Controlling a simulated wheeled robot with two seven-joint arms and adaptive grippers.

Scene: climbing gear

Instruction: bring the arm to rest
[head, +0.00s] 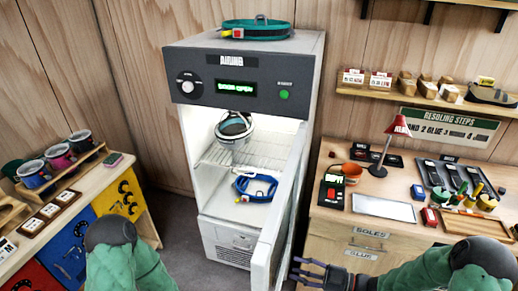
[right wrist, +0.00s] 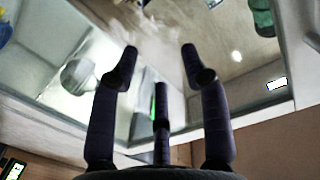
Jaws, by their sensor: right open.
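My right gripper (head: 300,270) is open and empty, near the lower edge of the drying cabinet's door (head: 278,222) and left of the workbench's drawers. In the right wrist view its dark fingers (right wrist: 160,65) are spread in front of a glassy, reflective panel, with nothing between them. Whether a finger touches the door I cannot tell. My right arm, in a green sleeve, comes in from the lower right. My left arm's green sleeve shows at the lower left; its gripper is out of view.
The cabinet (head: 245,62) stands open, holding a blue harness (head: 255,187) and a round metal-rimmed item (head: 234,128). A teal harness (head: 257,29) lies on top. The right workbench (head: 335,225) carries a red lamp (head: 390,140) and tools. Mugs (head: 57,156) stand left.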

